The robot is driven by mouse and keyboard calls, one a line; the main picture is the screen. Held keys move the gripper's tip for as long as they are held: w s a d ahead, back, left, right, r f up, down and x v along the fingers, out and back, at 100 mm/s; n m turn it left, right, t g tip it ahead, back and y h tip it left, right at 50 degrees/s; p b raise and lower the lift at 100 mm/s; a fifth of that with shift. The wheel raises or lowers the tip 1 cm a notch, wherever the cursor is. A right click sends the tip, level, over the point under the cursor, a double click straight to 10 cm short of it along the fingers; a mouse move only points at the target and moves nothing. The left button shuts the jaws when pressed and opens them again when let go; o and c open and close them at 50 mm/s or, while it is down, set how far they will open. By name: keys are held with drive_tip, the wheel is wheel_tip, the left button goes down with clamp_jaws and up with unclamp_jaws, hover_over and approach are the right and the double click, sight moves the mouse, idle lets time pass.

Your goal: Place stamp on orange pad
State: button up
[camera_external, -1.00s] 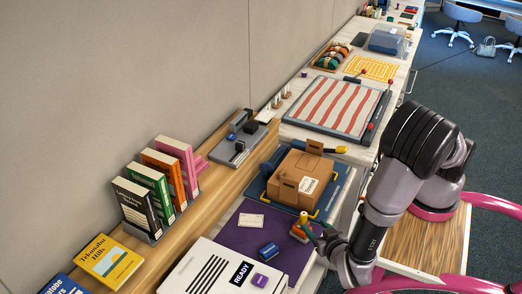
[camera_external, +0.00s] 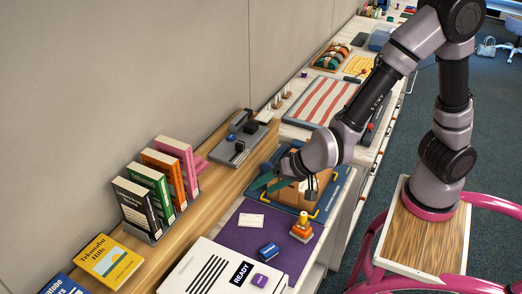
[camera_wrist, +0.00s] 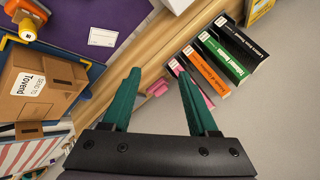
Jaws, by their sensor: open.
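The stamp (camera_external: 303,217), with a yellow handle, stands upright on the right part of the purple mat (camera_external: 247,229). Directly under it is the orange pad (camera_external: 301,236); the stamp appears to rest on it, though the contact is small to see. The yellow handle (camera_wrist: 27,31) and orange below it also show at the top left of the wrist view. My gripper (camera_wrist: 159,75) is open and empty, with teal fingers apart. It is raised behind and left of the stamp, over the area by the cardboard box (camera_external: 290,194), clear of the stamp.
A blue block (camera_external: 268,250) and a white card (camera_external: 251,220) lie on the mat. A purple block (camera_external: 260,281) sits on the white READY board (camera_external: 222,270). Books (camera_external: 155,190) stand in a rack at the left. A grey tray (camera_external: 238,149) lies behind.

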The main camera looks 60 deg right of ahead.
drive_tip(key=s+d+r+n+y, duration=0.1)
drive_tip(key=d+r+n+y, duration=0.1)
drive_tip(key=d+r, duration=0.45)
drive_tip(key=s+d+r+n+y, duration=0.1)
drive_tip(key=s+d+r+y, duration=0.15)
drive_tip(key=r, duration=0.75)
drive_tip(key=s+d+r+n+g+h, duration=0.1)
drive_tip(key=s+d+r+n+h, duration=0.1)
drive_tip(key=s+d, duration=1.2)
drive_tip(key=shift+d+r+h, duration=0.65)
drive_tip(key=shift+d+h, duration=0.1)
drive_tip(key=shift+h, duration=0.1)
